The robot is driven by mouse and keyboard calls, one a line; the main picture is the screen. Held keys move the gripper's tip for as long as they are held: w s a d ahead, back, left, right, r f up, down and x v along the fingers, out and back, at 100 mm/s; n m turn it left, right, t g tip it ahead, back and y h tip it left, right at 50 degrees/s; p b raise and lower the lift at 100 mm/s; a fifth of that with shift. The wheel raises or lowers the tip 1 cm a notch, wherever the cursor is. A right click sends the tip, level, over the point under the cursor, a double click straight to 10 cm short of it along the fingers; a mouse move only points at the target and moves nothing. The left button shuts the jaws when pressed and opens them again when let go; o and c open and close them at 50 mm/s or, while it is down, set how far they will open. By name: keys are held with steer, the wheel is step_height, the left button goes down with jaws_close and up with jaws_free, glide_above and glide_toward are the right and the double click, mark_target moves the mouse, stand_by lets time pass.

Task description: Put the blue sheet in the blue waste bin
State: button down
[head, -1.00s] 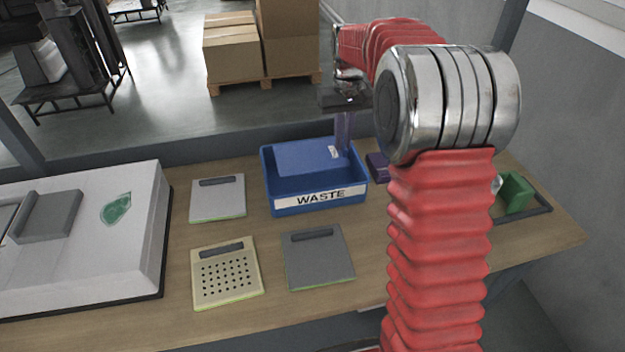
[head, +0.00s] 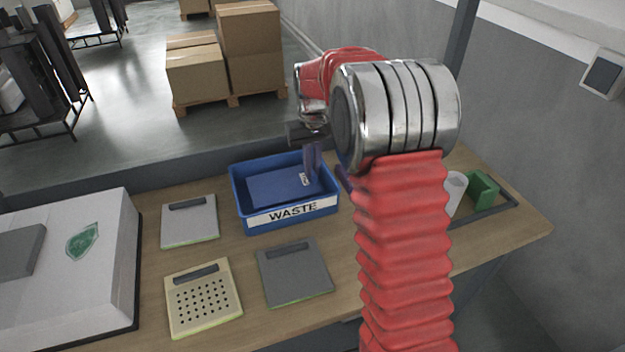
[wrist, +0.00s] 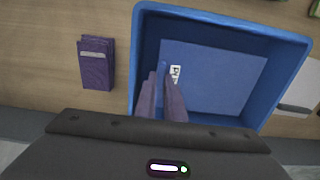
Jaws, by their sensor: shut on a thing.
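The blue waste bin (head: 238,197) stands on the bench with a white WASTE label on its front; its rim also shows in the wrist view (wrist: 222,19). The blue sheet (head: 270,189) is inside the bin's walls, with a small white tag near one edge. In the wrist view the sheet (wrist: 220,78) spans much of the bin's inside. My gripper (head: 313,173) reaches down into the bin with purple fingers, shut on the sheet's edge beside the tag; the fingers also show in the wrist view (wrist: 160,80). Whether the sheet touches the bin floor is unclear.
A purple holder (wrist: 95,64) stands beside the bin. A light grey plate (head: 189,222), a perforated beige plate (head: 205,300) and a dark grey plate (head: 294,273) lie nearby. A green block (head: 482,188) is at the right. A large white box (head: 70,290) is at the left.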

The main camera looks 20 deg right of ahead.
mark_target(312, 179)
steer(key=shift+f, duration=2.5)
steer(key=shift+f, duration=0.1)
steer(key=c, duration=1.8)
jaws_free()
steer(key=shift+c, duration=0.2)
step_height(312, 179, up, 12)
steer(key=shift+r, duration=0.1)
steer(key=shift+s, duration=0.1)
